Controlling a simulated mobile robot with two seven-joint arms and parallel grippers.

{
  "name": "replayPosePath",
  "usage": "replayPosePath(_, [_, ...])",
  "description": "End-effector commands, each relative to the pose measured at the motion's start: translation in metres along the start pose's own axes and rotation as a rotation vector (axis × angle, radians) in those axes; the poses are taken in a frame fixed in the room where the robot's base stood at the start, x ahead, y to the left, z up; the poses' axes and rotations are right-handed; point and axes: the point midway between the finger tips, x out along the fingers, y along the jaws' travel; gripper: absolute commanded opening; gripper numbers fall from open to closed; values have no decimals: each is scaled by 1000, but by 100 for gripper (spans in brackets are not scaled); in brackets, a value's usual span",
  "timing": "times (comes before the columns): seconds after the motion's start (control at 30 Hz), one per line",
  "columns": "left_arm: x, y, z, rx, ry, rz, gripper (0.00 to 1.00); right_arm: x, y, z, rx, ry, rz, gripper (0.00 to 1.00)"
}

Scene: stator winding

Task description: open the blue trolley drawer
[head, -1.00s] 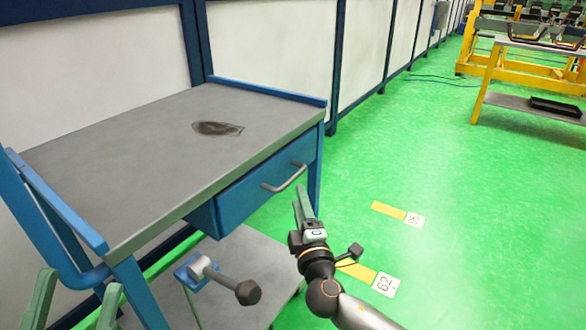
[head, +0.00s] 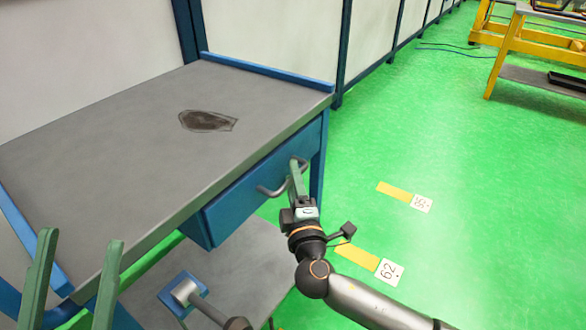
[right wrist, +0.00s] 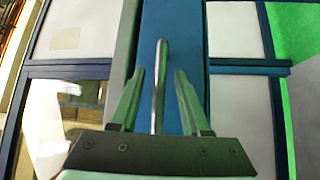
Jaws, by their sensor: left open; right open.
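The blue trolley drawer (head: 232,212) sits under the grey top of the blue trolley and looks shut. Its curved grey handle (head: 266,191) stands out from the front. My right gripper (head: 296,178) is at the right part of the handle and hides some of it. In the right wrist view the handle (right wrist: 159,85) runs between the two open green fingers of the right gripper (right wrist: 160,85), with a gap on each side. My left gripper (head: 81,238) is open and empty at the lower left, in front of the trolley's left end.
The trolley top (head: 130,145) carries only a dark flat patch (head: 207,121). A lower shelf (head: 245,262) lies beneath the drawer. A roller-like fitting (head: 186,292) is at the trolley's front. Green floor (head: 450,150) is open to the right, with a yellow bench (head: 505,50) farther off.

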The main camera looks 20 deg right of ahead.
Motion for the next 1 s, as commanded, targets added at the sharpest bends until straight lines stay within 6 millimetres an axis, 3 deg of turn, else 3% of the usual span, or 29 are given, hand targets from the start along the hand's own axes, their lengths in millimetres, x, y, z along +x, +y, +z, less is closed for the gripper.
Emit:
replayPosePath(0.37, [-1, 0, 0, 0, -4, 0, 61, -1, 0, -1, 0, -1, 0, 46])
replayPosePath(0.77, [-1, 0, 0, 0, -4, 0, 61, -1, 0, 0, 0, -1, 0, 1])
replayPosePath(1.0, [-1, 0, 0, 0, -4, -1, 61, -1, 0, 0, 0, -1, 0, 0])
